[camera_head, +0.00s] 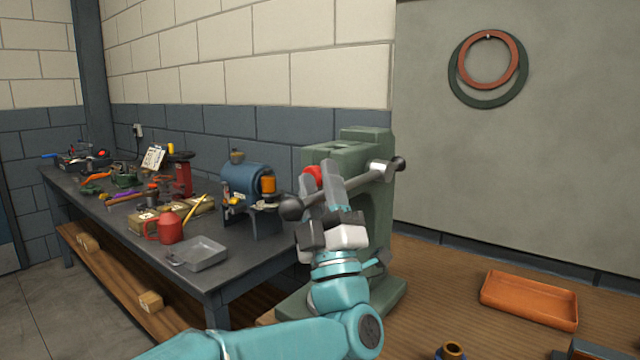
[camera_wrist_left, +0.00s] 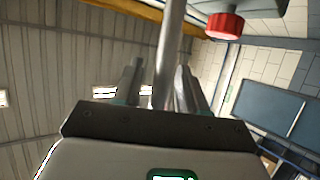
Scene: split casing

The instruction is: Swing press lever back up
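The green press (camera_head: 365,215) stands on the wooden bench, with my left arm in front of its lower part. Its lever (camera_head: 362,179) is a grey bar with dark ball ends, lying across the press and sloping slightly up to the right. My left gripper (camera_head: 320,185) is at the lever's left part, fingers pointing up. In the left wrist view the bar (camera_wrist_left: 169,50) runs between the fingers (camera_wrist_left: 158,75), nearer the right one, with a gap at the left finger. The gripper looks open around the bar. My right gripper is out of view.
A red knob (camera_wrist_left: 226,25) is close by the fingers. An orange tray (camera_head: 530,300) lies on the wooden bench (camera_head: 440,275) at right, with a brass ring part (camera_head: 451,351) in front. A dark workbench (camera_head: 110,205) with tools and a blue grinder (camera_head: 243,180) stands left.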

